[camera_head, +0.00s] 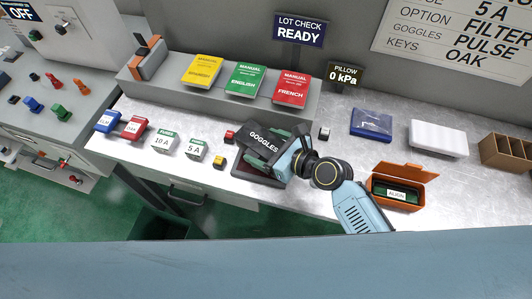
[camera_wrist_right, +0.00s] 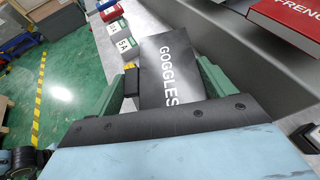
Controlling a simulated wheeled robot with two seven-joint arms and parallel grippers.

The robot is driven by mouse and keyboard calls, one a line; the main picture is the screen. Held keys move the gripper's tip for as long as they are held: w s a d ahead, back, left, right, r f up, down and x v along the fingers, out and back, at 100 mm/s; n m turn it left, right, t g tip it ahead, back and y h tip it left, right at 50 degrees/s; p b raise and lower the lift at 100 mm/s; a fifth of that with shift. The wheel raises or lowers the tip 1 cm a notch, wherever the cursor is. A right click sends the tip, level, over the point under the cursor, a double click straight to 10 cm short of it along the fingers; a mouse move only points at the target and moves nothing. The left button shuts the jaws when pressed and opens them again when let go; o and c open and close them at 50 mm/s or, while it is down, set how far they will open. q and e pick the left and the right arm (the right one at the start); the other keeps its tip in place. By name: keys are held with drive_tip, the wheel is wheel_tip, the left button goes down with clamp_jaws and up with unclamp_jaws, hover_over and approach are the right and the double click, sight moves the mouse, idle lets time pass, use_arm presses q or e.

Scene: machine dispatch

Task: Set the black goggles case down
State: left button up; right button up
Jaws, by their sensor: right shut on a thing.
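The black goggles case (camera_head: 262,136), with white GOGGLES lettering, is over the middle of the metal bench. My right gripper (camera_head: 268,153) is shut on it, coming in from the lower right. In the right wrist view the case (camera_wrist_right: 164,62) sits between the two green fingers of my right gripper (camera_wrist_right: 163,88). A dark reddish tray or pad (camera_head: 248,175) shows just below the case in the head view. I cannot tell whether the case touches it. My left gripper is not in view.
Fuse boxes (camera_head: 164,142) and small red and yellow blocks (camera_head: 219,162) lie left of the case. Manuals (camera_head: 245,80) stand on the shelf behind. A blue case (camera_head: 371,124), a white tray (camera_head: 438,139) and an open orange box (camera_head: 398,188) are to the right.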

wheel_tip(320, 180, down, 4)
drive_tip(key=shift+r+b, duration=0.25)
drive_tip(key=shift+b, duration=0.4)
drive_tip(key=shift+f, duration=0.1)
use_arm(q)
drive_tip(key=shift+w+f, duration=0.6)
use_arm(e)
drive_tip(key=shift+f, duration=0.15)
drive_tip(key=o, duration=1)
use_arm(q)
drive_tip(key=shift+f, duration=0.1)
use_arm(e)
drive_tip(key=shift+o, duration=0.2)
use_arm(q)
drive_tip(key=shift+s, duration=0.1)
